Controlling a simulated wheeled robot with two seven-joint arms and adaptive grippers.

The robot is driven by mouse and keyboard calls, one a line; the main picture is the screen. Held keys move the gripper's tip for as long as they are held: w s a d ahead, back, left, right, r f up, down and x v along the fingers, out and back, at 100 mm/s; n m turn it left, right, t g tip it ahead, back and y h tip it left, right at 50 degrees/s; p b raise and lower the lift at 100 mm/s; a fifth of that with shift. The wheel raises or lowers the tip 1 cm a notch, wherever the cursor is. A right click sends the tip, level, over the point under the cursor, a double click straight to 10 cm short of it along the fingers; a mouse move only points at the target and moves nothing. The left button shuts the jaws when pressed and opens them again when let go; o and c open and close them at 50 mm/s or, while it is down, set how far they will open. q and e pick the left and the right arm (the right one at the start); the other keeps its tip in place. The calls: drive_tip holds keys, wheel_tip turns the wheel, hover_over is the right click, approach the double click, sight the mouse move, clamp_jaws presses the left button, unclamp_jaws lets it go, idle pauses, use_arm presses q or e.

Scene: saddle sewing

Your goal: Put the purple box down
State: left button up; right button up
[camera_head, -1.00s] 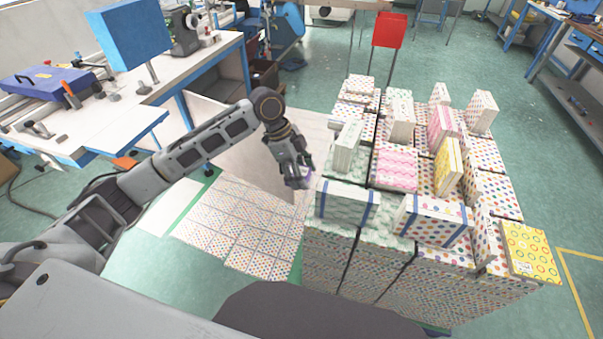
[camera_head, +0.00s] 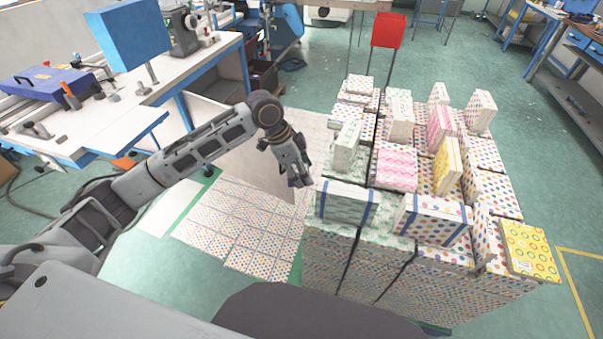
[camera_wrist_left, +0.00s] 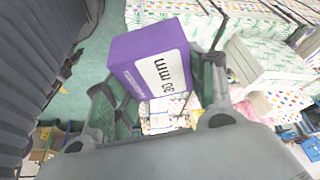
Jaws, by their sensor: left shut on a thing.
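The purple box (camera_wrist_left: 150,62) shows in the left wrist view, with a white label reading "30 mm" on one face. It is tilted in that view, between the fingers of my left gripper (camera_wrist_left: 158,85). My left gripper (camera_head: 299,177) is shut on it. In the head view only a small dark purple patch of the box shows beside the fingers, and the rest is hidden. The gripper is just left of the stacked patterned boxes, in the air. My right gripper is not in view.
Stacks of patterned boxes (camera_head: 335,250) stand close on the right, with several upright boxes on top. Flat dotted sheets or boxes (camera_head: 235,225) lie to the left below the arm. A white workbench (camera_head: 130,90) is at the left. Green floor is open at the back.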

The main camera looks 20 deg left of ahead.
use_arm(q)
drive_tip(key=shift+w+a+r+n+t+y, duration=0.8)
drive_tip(key=shift+w+a+r+n, duration=1.1)
drive_tip(key=shift+w+n, duration=1.4)
drive_tip(key=shift+w+a+r+n+t+y, duration=0.75)
drive_tip(key=shift+w+a+r+n, duration=1.15)
drive_tip(key=shift+w+n, duration=1.35)
drive_tip(key=s+f+b, duration=0.1)
drive_tip(key=s+f, duration=0.6)
drive_tip(key=f, duration=0.5)
drive_tip(key=s+f+n+b, duration=0.1)
drive_tip(key=s+f+b, duration=0.1)
drive_tip(key=s+f, duration=0.5)
drive_tip(key=s+f+y+b, duration=0.1)
drive_tip(key=s+f, duration=0.6)
drive_tip(key=f, duration=1.1)
drive_tip(key=shift+s+b, duration=0.2)
drive_tip(key=shift+b, duration=0.2)
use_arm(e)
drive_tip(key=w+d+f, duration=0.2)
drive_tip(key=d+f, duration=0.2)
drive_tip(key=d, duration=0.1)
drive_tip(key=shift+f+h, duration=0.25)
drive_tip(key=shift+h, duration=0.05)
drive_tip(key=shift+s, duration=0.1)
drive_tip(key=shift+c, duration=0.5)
use_arm(q)
drive_tip(key=shift+s, duration=0.1)
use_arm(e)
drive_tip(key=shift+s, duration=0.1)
